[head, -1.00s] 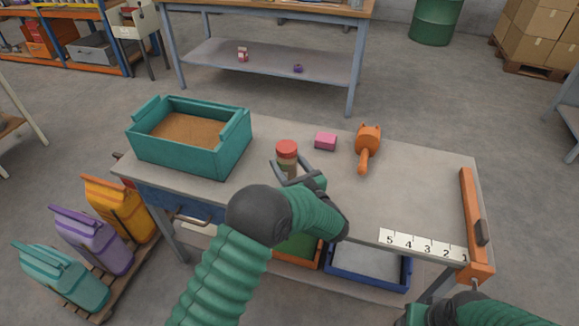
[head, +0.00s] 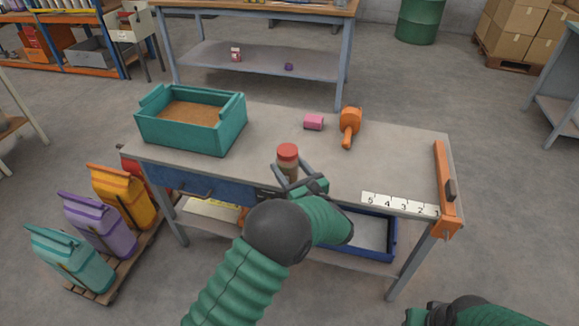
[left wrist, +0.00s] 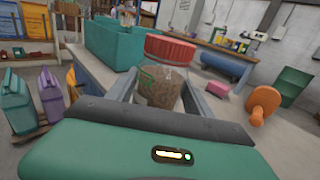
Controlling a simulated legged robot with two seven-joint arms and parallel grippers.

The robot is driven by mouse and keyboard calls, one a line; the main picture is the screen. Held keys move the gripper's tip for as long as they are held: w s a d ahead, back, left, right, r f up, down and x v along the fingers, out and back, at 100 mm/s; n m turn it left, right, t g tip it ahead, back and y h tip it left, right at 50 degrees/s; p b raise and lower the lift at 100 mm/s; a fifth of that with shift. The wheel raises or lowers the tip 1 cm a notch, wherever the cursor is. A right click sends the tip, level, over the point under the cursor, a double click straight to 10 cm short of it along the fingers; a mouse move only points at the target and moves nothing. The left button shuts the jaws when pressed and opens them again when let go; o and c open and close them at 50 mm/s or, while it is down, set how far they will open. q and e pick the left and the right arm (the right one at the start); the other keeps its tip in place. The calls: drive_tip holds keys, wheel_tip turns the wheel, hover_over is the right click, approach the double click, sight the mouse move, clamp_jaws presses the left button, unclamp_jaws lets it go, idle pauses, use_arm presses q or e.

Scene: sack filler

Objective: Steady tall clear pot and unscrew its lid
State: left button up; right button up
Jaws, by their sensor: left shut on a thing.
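The tall clear pot (head: 289,168) has a red lid (head: 288,150) on top and brownish contents. My left gripper (head: 291,172) is shut on its body, one finger on each side, below the lid. The pot is upright near the front edge of the workbench; whether its base touches the top is hidden. In the left wrist view the pot (left wrist: 160,87) stands between the two fingers, with the ridged red lid (left wrist: 171,48) above them, clear of the fingers. Only part of my right arm shows at the bottom right of the head view; its gripper is out of sight.
On the workbench (head: 250,140) are a teal box of brown grain (head: 215,135), a pink block (head: 314,122), an orange scoop (head: 350,122) and a numbered strip (head: 400,203). An orange bar (head: 446,190) borders the right end. Coloured sacks (head: 125,198) stand at left. The bench's right middle is clear.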

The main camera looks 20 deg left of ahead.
use_arm(q)
drive_tip(key=o, duration=0.8)
drive_tip(key=shift+c, duration=0.2)
drive_tip(key=shift+s+r, duration=0.15)
drive_tip(key=c, duration=0.5)
drive_tip(key=shift+d, duration=0.15)
clamp_jaws()
